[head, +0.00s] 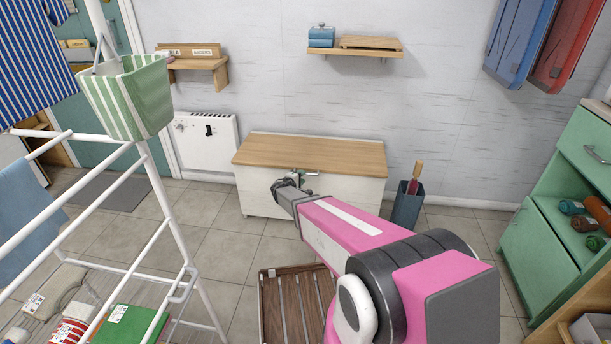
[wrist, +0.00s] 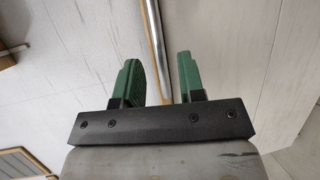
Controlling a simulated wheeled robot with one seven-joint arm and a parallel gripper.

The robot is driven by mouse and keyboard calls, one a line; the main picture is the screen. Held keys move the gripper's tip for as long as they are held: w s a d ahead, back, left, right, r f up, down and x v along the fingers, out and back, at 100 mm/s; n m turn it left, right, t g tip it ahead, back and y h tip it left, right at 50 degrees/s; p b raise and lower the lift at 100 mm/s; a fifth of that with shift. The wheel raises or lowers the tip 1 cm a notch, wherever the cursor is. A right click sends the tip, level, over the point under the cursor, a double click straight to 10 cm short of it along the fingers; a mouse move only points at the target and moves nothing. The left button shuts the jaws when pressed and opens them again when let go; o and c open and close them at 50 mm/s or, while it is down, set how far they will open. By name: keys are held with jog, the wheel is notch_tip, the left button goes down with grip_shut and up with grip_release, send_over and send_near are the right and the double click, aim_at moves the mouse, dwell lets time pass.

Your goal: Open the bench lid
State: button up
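The bench (head: 268,188) stands against the back wall in the head view, with a pale front panel. Its wooden lid (head: 320,150) lies flat and closed on top. My gripper (head: 308,176) is at the lid's front edge, near the middle; my wrist hides part of the bench front. In the wrist view my gripper (wrist: 160,66) has its two green fingers apart. A narrow wood-coloured and grey strip (wrist: 153,35), which looks like the lid's edge, runs between them. I cannot tell whether either finger touches it.
A wall shelf (head: 365,51) with a blue box hangs above the bench. A dark bin (head: 407,206) stands at its right end. A slatted wooden crate (head: 293,305) lies on the floor in front. A white drying rack (head: 150,165) stands left, a green cabinet (head: 540,240) right.

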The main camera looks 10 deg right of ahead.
jog(key=shift+x, duration=2.15)
grip_shut()
jog(key=shift+r, duration=0.15)
